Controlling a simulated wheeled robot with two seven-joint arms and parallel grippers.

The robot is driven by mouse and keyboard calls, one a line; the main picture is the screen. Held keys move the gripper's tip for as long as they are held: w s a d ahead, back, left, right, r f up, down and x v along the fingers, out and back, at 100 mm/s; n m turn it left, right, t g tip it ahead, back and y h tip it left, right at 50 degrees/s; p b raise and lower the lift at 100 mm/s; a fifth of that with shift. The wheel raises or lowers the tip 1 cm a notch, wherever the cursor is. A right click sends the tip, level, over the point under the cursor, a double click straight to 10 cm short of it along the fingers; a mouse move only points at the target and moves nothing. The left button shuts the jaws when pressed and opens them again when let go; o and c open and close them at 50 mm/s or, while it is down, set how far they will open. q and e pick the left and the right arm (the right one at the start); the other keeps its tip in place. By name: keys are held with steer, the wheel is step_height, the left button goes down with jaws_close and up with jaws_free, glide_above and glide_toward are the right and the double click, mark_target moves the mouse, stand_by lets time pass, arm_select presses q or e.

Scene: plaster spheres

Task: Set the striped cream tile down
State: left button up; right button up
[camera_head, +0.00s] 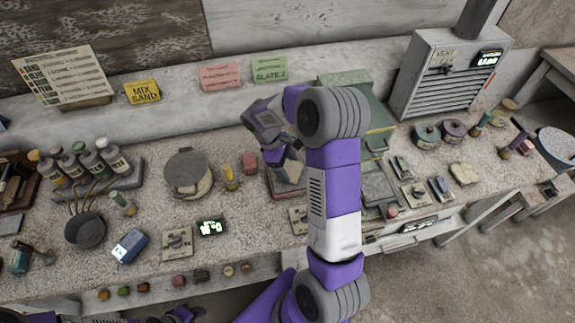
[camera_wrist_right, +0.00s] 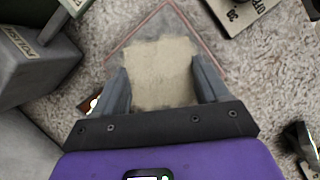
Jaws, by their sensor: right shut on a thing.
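My right gripper (camera_head: 284,160) is shut on a cream tile (camera_wrist_right: 160,72). In the right wrist view the tile sits between the two grey fingers (camera_wrist_right: 160,86); its stripes are too faint to make out. In the head view a pale part of the tile (camera_head: 292,171) shows below the fingers. Under it is a flat greyish square with a thin reddish border (camera_wrist_right: 138,35). I cannot tell whether the tile touches it. Purple and grey parts at the bottom left edge of the head view seem to be my left arm; its jaw state is hidden.
A round lidded pot (camera_head: 188,173), a yellow brush-like item (camera_head: 231,178) and a pink block (camera_head: 250,163) stand left of the gripper. A green box (camera_head: 375,118) stands behind my right arm. A grey kiln-like cabinet (camera_head: 447,75) stands at the back right. Small tools crowd the bench.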

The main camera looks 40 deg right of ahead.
steer(key=shift+f+b, duration=0.35)
steer(key=shift+f, duration=0.25)
steer(key=o, duration=1.2)
steer(key=shift+r, duration=0.1)
steer(key=shift+r+p, duration=1.85)
steer(key=shift+r, duration=0.15)
steer(key=shift+f, duration=0.1)
